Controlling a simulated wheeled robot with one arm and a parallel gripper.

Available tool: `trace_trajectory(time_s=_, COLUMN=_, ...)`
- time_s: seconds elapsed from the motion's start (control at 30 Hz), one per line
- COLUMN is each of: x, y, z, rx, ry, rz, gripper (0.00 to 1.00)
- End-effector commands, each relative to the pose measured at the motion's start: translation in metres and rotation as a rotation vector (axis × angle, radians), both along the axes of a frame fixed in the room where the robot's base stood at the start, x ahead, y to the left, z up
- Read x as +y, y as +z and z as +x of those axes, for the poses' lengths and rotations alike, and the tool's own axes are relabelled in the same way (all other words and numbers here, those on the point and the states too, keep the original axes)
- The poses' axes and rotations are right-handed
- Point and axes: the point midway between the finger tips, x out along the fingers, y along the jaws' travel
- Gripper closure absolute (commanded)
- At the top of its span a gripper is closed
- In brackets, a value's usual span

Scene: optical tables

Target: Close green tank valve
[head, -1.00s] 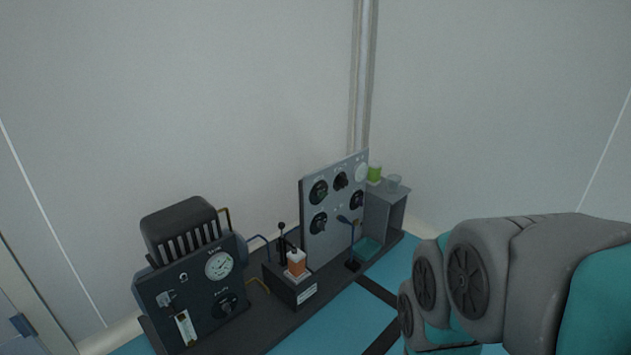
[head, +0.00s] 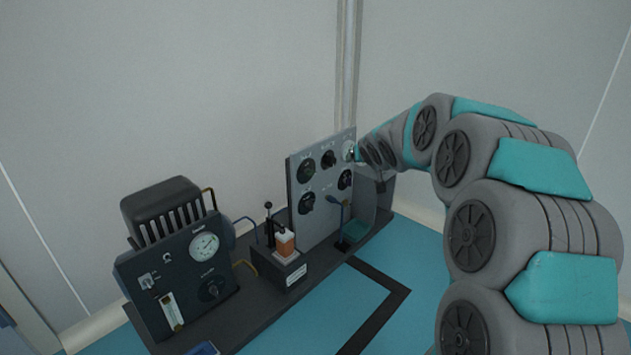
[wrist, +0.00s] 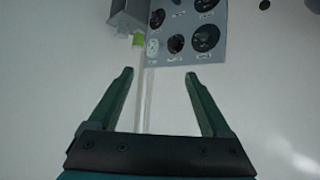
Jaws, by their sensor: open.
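A grey upright panel (head: 323,218) carries several dark round knobs and a pale round dial. Its upper-left knob (head: 306,170) and lower-left knob (head: 307,203) are the clearest. The labels are too small to read, so I cannot tell which knob is the green tank valve. The panel (wrist: 187,20) shows at the top of the wrist view. My gripper (wrist: 159,73) is open and empty, with both fingers pointing towards the panel's edge, apart from it. In the head view my arm reaches to the panel's upper right corner, and the fingers are mostly hidden.
A black unit with a gauge (head: 204,247) stands at the left. A small box with an orange-and-white block (head: 285,243) sits beside the panel. A green cup (wrist: 137,39) and a grey stand (wrist: 128,17) are close to the panel.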

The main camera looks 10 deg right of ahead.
Motion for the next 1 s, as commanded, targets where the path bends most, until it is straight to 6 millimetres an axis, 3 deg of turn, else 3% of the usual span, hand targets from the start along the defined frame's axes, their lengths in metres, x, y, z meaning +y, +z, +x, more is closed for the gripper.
trace_trajectory(time_s=0.03, x=-0.002, y=-0.005, z=0.024, rx=-0.050, ry=0.012, rz=0.008, gripper=0.18)
trace_trajectory(time_s=0.2, x=-0.002, y=-0.004, z=0.092, rx=-0.227, ry=0.076, rz=0.041, gripper=0.18)
trace_trajectory(time_s=0.33, x=0.000, y=-0.010, z=0.133, rx=-0.348, ry=0.142, rz=0.067, gripper=0.18)
trace_trajectory(time_s=0.5, x=0.007, y=-0.031, z=0.172, rx=-0.470, ry=0.252, rz=0.098, gripper=0.18)
trace_trajectory(time_s=0.73, x=0.022, y=-0.081, z=0.197, rx=-0.576, ry=0.442, rz=0.140, gripper=0.18)
trace_trajectory(time_s=1.0, x=0.043, y=-0.162, z=0.191, rx=-0.584, ry=0.674, rz=0.194, gripper=0.18)
